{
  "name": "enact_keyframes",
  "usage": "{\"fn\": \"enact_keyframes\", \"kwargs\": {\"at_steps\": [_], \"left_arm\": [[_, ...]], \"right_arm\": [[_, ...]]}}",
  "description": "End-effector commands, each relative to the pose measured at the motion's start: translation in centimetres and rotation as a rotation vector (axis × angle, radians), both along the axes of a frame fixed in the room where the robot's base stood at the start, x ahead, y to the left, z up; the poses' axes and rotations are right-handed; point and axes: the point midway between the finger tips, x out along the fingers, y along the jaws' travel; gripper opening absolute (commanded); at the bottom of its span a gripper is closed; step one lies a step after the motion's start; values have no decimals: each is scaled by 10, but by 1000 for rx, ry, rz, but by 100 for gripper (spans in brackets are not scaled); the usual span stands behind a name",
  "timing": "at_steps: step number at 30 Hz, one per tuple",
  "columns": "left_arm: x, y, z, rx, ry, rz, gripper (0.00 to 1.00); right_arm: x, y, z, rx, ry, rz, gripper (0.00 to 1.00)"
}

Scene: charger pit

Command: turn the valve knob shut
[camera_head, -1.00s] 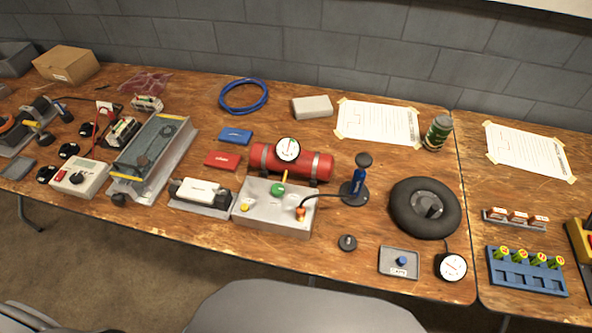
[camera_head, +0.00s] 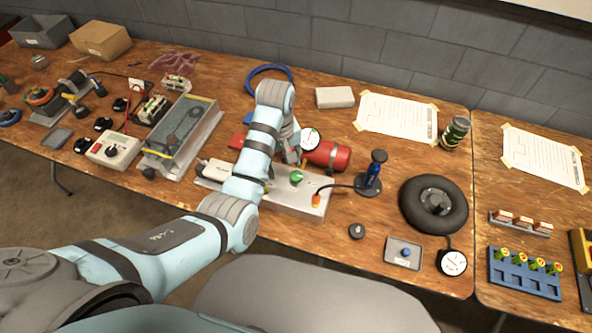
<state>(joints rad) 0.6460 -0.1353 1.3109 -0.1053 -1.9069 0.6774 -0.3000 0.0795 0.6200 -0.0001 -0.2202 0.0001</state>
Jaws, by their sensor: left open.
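The green valve knob (camera_head: 296,177) sits on top of a light grey box (camera_head: 312,207) on the wooden table. My left arm reaches in from the lower left and crosses over the left part of this box. My left gripper (camera_head: 293,153) points down just behind the knob and appears apart from it. It is open, though the fingers are small and partly hidden by the arm. A red tank (camera_head: 333,156) with a round white gauge (camera_head: 309,138) lies behind the box; its left part is hidden. My right gripper is not in view.
An orange-tipped hose runs from the box to a blue hand pump (camera_head: 373,174) at its right. A black tyre (camera_head: 434,205), a small tray (camera_head: 403,253) and a gauge (camera_head: 453,262) are further right.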

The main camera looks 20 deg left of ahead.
Motion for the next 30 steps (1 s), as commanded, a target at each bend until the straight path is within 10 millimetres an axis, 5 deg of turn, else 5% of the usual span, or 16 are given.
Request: {"fn": "enact_keyframes", "kwargs": {"at_steps": [4, 8, 21, 30], "left_arm": [[28, -21, 48, 4, 38, 62, 51], [33, -27, 55, 12, 57, 87, 51], [32, -26, -60, 11, 57, 86, 51], [33, -26, -83, 11, 52, 86, 51]], "right_arm": [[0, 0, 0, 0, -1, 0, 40], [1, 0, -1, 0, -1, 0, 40], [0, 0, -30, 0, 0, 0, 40], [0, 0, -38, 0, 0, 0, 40]]}}
